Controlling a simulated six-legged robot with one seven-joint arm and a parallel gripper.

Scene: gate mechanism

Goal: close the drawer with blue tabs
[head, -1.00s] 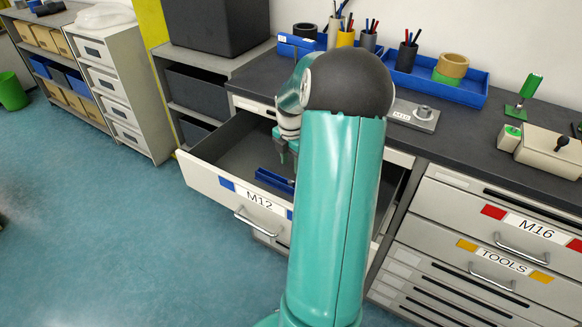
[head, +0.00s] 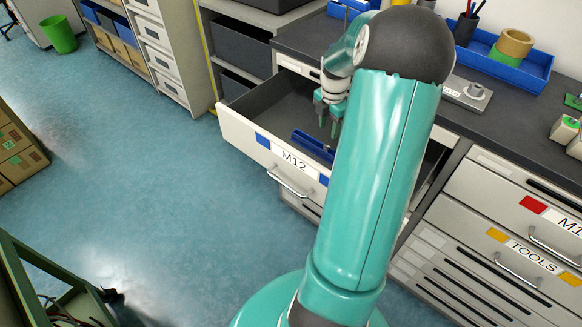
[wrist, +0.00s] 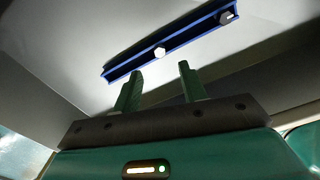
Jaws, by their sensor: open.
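The drawer with blue tabs (head: 240,133), labelled M12, is pulled well out from the bench. Its front carries a metal bar handle (head: 289,182). My gripper (head: 328,118) hangs over the open drawer, behind its front panel, with green fingers pointing down. The fingers (wrist: 158,88) are apart and empty in the wrist view. A blue tray (wrist: 170,44) holding bolts lies inside the drawer, beyond the fingertips. My arm hides the right part of the drawer.
Drawers with red tabs (head: 533,204) and yellow tabs (head: 497,235) are shut at right. The benchtop (head: 300,40) holds a blue organiser (head: 520,68). Open blue floor (head: 150,180) lies in front of the drawer. A green frame (head: 40,265) stands at lower left.

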